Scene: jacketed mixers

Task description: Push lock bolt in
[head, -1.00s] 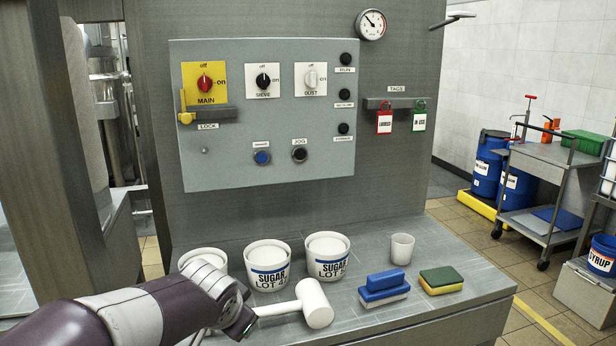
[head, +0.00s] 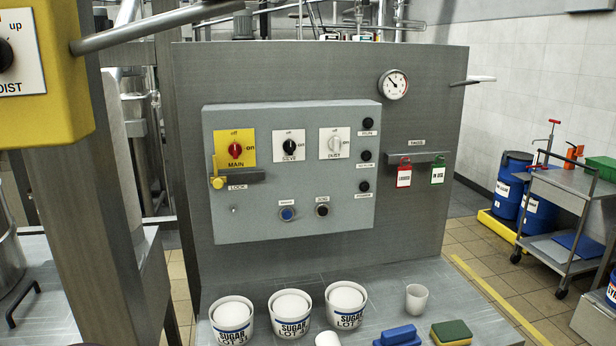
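The yellow lock bolt (head: 217,182) shows at the left end of a dark grey bar (head: 245,175) on the control panel (head: 330,215), above the LOCK label. Its thin yellow handle stands upright, with a round knob at the bottom. How deep the bolt sits in the bar is too small to tell. Just above is the yellow MAIN plate (head: 235,134) with a red knob (head: 235,150). Neither of my grippers is in view.
White sugar tubs (head: 232,322), a white cup (head: 416,298), a blue block (head: 398,337) and a sponge (head: 452,332) stand on the bench (head: 420,275). A yellow hoist box (head: 70,70) with a metal lever fills the upper left. Two tags (head: 404,175) hang right of the panel.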

